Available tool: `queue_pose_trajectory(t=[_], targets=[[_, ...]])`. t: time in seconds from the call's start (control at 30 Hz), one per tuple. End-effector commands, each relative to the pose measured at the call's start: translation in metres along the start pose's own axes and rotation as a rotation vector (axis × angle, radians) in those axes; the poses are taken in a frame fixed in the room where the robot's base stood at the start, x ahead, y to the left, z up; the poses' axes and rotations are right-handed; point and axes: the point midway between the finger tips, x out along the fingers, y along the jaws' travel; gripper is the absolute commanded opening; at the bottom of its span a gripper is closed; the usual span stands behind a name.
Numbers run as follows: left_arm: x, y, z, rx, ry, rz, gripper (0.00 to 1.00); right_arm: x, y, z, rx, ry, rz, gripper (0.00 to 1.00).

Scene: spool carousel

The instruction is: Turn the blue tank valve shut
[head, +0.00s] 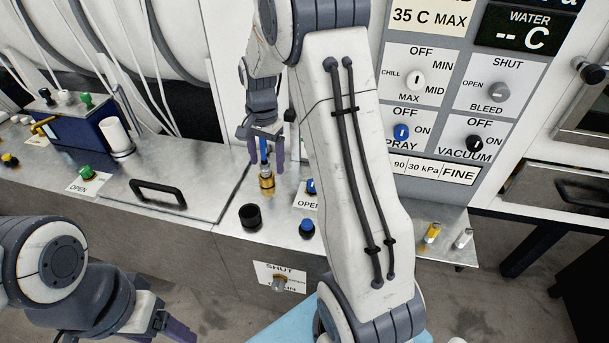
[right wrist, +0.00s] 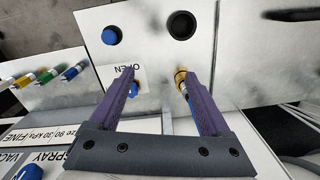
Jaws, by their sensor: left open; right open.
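The blue tank valve (head: 312,186) is a small blue knob by an OPEN label on the metal deck. My left gripper (head: 178,328) is open at the lower left, away from the deck. The valve's exact setting cannot be read.
A brass fitting with a blue top (head: 266,180) stands close to my right fingers. A black cap (head: 250,215) and a blue cap (head: 307,228) are near the deck's front edge. A green valve (head: 87,172) is at the left. A control panel (head: 437,120) rises at the right.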

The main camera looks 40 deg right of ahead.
Motion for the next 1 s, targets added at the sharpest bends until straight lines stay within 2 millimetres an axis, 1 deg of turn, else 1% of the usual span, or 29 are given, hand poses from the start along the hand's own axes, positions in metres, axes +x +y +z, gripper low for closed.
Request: queue_pose_trajectory(t=[0.03, 0.1, 0.2, 0.3, 0.37, 0.47, 0.8, 0.9, 1.0], targets=[[0.002, 0.0, 0.0, 0.0, 0.0, 0.0, 0.7, 0.017, 0.014, -0.039, 0.147, -0.002, 0.009, 0.81], [0.003, 0.0, 0.0, 0.0, 0.0, 0.0, 0.7, 0.032, 0.031, -0.077, 0.303, 0.002, 0.014, 0.81], [0.004, 0.0, 0.0, 0.0, 0.0, 0.0, 0.7, 0.047, 0.053, -0.113, 0.457, 0.006, 0.018, 0.81], [0.003, 0.0, 0.0, 0.0, 0.0, 0.0, 0.7, 0.056, 0.065, -0.13, 0.539, 0.008, 0.021, 0.81], [0.002, 0.0, 0.0, 0.0, 0.0, 0.0, 0.7, 0.06, 0.068, -0.134, 0.557, 0.009, 0.022, 0.81], [-0.001, 0.0, 0.0, 0.0, 0.0, 0.0, 0.7, 0.071, 0.069, -0.135, 0.563, 0.007, 0.023, 0.81], [-0.018, 0.001, -0.001, -0.001, 0.0, 0.0, 0.7, 0.132, 0.069, -0.133, 0.558, 0.007, 0.024, 0.81], [-0.021, 0.002, -0.001, -0.001, 0.0, 0.0, 0.7, 0.146, 0.069, -0.133, 0.557, 0.007, 0.022, 0.81], [-0.023, 0.002, -0.001, -0.001, 0.0, 0.0, 0.7, 0.155, 0.069, -0.134, 0.557, 0.009, 0.021, 0.81]])
